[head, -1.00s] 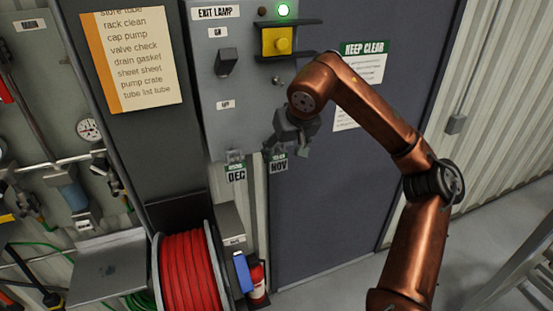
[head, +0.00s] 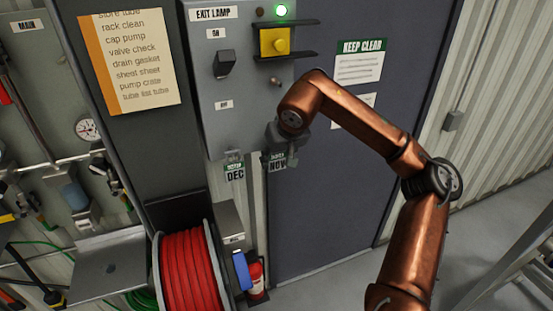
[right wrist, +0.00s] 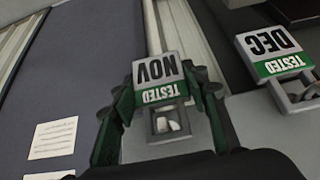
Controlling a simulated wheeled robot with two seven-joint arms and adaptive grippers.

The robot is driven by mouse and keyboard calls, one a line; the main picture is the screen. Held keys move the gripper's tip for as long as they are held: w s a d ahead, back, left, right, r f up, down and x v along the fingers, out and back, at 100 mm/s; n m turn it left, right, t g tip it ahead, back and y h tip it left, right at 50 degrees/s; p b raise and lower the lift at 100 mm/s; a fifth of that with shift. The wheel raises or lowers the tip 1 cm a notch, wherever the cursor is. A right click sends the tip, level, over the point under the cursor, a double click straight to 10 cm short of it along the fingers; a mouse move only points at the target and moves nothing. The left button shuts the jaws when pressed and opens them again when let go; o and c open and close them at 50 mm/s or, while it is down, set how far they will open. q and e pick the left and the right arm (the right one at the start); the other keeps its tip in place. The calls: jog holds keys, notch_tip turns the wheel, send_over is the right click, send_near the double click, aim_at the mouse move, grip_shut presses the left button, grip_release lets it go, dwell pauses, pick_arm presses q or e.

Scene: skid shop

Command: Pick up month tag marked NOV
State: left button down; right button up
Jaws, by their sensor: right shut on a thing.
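The NOV month tag (right wrist: 158,70) is grey and white with a green TESTED band. It shows upside down in the right wrist view, between the two fingers of my right gripper (right wrist: 160,105). My right gripper is shut on it. In the head view the NOV tag (head: 277,164) hangs at the lower edge of the grey panel, partly hidden by my right gripper (head: 288,158). The DEC tag (head: 235,172) hangs just left of it and also shows in the right wrist view (right wrist: 272,45). My left gripper is not in view.
The grey panel (head: 215,110) carries an EXIT LAMP label, a black switch (head: 224,64) and a yellow button box (head: 275,41) below a lit green lamp (head: 281,10). A dark door (head: 330,215) stands to the right. A red hose reel (head: 190,268) is below.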

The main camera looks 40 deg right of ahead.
jog(key=c, duration=0.4)
jog(key=shift+o, duration=0.2)
jog(key=shift+r, duration=0.1)
